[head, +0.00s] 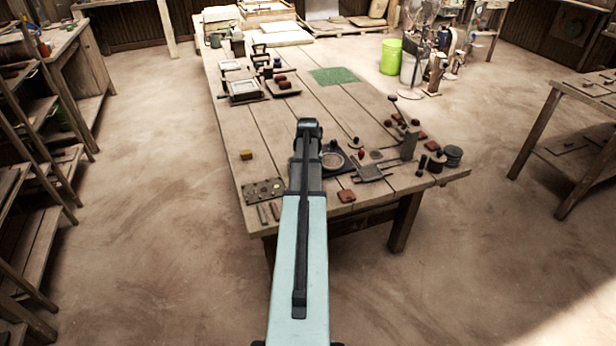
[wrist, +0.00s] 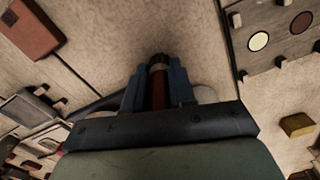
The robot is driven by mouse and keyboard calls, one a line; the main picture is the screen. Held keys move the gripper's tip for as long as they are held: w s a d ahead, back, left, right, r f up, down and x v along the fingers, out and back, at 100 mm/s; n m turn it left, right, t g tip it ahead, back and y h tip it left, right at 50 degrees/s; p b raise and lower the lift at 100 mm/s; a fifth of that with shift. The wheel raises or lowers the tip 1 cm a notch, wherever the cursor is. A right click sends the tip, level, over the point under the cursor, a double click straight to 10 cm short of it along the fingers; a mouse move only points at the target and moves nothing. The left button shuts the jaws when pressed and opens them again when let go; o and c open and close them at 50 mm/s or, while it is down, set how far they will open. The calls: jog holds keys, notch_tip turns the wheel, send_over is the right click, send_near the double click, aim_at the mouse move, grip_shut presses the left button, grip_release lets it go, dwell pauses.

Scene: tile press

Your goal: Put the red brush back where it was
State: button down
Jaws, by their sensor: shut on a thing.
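The red brush (wrist: 159,92) shows in the wrist view between the two blue fingers of my gripper (wrist: 158,84). The fingers are shut on its red handle, and a dark end shows at its tip. Bare wooden table top lies beyond the brush; I cannot tell how high it is held. In the head view my arm covers the fingers and the brush. The place where the brush was is not clear from these frames.
A board with small pegs and round discs (wrist: 285,40) lies near the table's front left corner (head: 264,190). A yellow block (head: 246,154), a dark round plate (head: 328,160), a grey plate (head: 368,173) and a red-brown tile (head: 346,196) lie around my gripper.

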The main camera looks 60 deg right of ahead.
jog(key=shift+f, duration=0.15)
jog(key=c, duration=0.9)
grip_release()
jog(key=shift+c, duration=0.2)
notch_tip(320, 180, up, 12)
jog(key=shift+r, duration=0.2)
